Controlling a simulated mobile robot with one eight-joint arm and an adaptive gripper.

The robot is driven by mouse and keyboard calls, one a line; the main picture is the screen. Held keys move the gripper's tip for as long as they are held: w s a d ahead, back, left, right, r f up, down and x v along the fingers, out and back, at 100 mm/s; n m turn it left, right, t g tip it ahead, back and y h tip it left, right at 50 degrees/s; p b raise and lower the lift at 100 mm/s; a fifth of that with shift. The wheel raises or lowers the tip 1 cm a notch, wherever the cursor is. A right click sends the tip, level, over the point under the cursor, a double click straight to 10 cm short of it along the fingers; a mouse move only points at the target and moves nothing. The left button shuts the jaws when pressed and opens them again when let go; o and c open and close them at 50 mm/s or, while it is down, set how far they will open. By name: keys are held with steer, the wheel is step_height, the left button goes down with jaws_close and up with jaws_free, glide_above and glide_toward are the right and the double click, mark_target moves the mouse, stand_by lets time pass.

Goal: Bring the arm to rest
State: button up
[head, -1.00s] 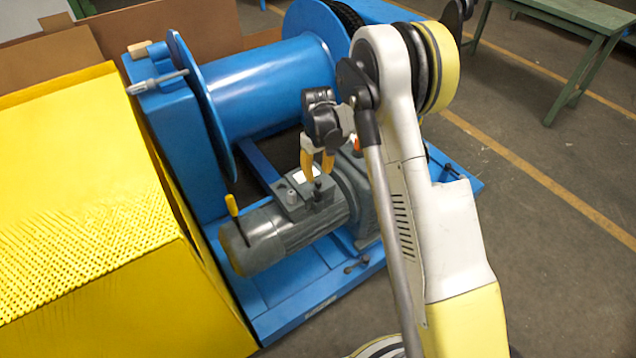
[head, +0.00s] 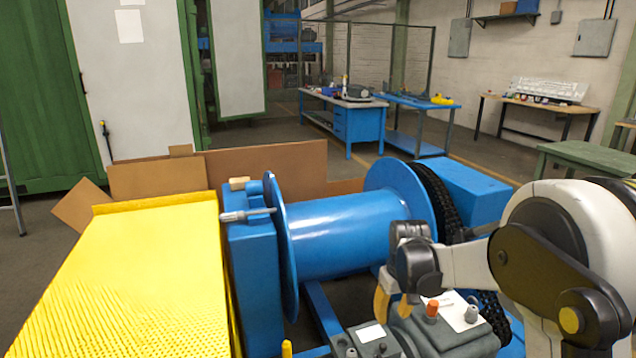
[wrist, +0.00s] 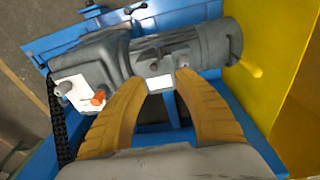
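My arm (head: 575,235) reaches in from the right in the head view, bent, with its forearm pointing left. My gripper (head: 393,306) hangs at its end, yellow fingers pointing down, in front of the blue drum (head: 335,235) and above the grey motor and gearbox unit. In the wrist view, the fingers of my gripper (wrist: 161,78) are spread, with nothing between them. Beyond them lie the grey motor (wrist: 205,48) and a small white label. The gap between fingertips and motor is hard to judge.
A black chain (head: 437,205) runs at the drum's right side. An orange knob (head: 432,308) stands close right of the fingers. The yellow perforated guard (head: 140,265) is at left. A green bench (head: 585,155) and blue workbenches (head: 352,118) stand further back.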

steer(key=s+r+m+t, duration=0.1)
steer(key=s+r+t, duration=0.1)
steer(key=s+r, duration=0.7)
steer(key=s+r+m+t, duration=0.1)
steer(key=s+r, duration=0.1)
steer(key=s, duration=0.6)
steer(key=s+r+m+t, duration=0.1)
steer(key=s+r+t, duration=0.1)
steer(key=s, duration=0.7)
steer(key=shift+a+r+t, duration=0.15)
steer(key=shift+a+t, duration=0.1)
steer(key=shift+t, duration=0.05)
